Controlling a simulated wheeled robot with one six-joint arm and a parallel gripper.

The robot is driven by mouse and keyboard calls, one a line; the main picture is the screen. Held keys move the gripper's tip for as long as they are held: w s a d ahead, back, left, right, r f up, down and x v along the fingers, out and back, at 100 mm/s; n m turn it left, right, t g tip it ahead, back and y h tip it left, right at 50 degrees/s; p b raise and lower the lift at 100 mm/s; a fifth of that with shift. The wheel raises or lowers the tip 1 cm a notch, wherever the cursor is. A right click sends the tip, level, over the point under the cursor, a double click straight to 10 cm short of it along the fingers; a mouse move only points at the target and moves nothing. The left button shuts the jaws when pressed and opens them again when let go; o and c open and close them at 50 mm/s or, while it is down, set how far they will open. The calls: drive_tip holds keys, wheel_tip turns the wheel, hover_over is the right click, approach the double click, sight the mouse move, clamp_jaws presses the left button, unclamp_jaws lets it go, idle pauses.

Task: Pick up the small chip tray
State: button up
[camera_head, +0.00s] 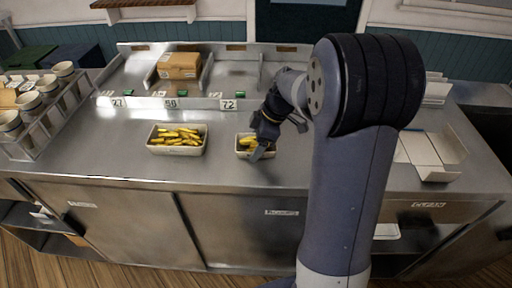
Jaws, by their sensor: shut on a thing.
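The small chip tray (241,153) is a pale tray with yellow chips in it, near the front middle of the steel counter. My gripper (262,149) reaches down over its right side and is shut on it. The gripper and arm hide the tray's right part. I cannot tell whether the tray is on the counter or slightly lifted. A larger chip tray (177,150), also pale and filled with yellow chips, sits to the left, apart from the small one.
The steel counter (110,150) has free room between and around the trays. Behind stand numbered bays (228,104) with a cardboard box (180,66). A rack with several cups (30,100) stands at the left. White open boxes (430,152) lie at the right, beyond my arm.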

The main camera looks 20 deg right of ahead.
drive_tip(key=c, duration=0.5)
drive_tip(key=shift+r, duration=0.1)
